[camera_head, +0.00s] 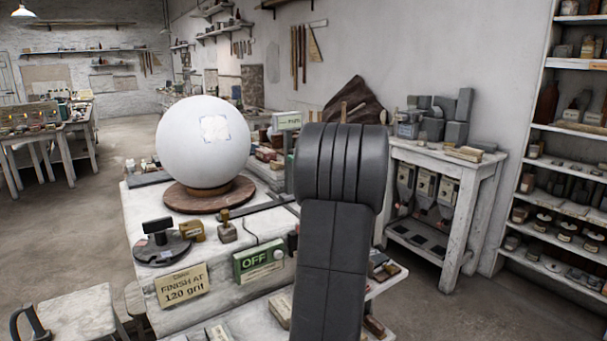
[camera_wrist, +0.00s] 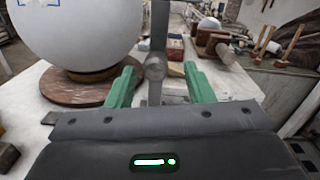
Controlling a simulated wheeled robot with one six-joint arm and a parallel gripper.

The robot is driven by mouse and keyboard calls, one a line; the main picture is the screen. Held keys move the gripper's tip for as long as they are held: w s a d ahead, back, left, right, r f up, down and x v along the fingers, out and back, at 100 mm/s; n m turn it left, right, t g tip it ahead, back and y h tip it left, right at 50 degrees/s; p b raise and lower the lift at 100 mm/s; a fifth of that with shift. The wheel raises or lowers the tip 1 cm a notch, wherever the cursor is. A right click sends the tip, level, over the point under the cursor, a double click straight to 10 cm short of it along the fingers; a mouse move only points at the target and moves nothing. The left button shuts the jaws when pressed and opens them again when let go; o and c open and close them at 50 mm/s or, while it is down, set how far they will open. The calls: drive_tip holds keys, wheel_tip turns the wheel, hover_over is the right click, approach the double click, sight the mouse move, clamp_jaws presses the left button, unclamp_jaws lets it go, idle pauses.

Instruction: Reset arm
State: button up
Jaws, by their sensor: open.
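My gripper (camera_wrist: 155,88) shows in the wrist view with its two green fingers spread apart and nothing between them. It is over the white workbench, to the right of the large white plaster sphere. In the head view my dark arm covers the gripper. The sphere (camera_head: 203,142) rests on a round brown turntable (camera_head: 180,199) and has a squarish marked patch on its front. The sphere also shows at the upper left of the wrist view (camera_wrist: 80,35), cut off by the frame edge. The gripper appears apart from it.
The bench front carries a green OFF box (camera_head: 258,260), a "FINISH AT 120 grit" sign (camera_head: 182,286) and a dark round stand (camera_head: 162,250). Boxes and blocks crowd the bench behind. A stool (camera_head: 75,315) stands at lower left. A side table (camera_head: 465,178) and shelves (camera_head: 560,190) are right.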

drive_tip(key=p+x, duration=0.1)
drive_tip(key=x, duration=0.3)
drive_tip(key=shift+w+a, duration=0.1)
drive_tip(key=shift+s+a, duration=0.15)
drive_tip(key=shift+s, duration=0.1)
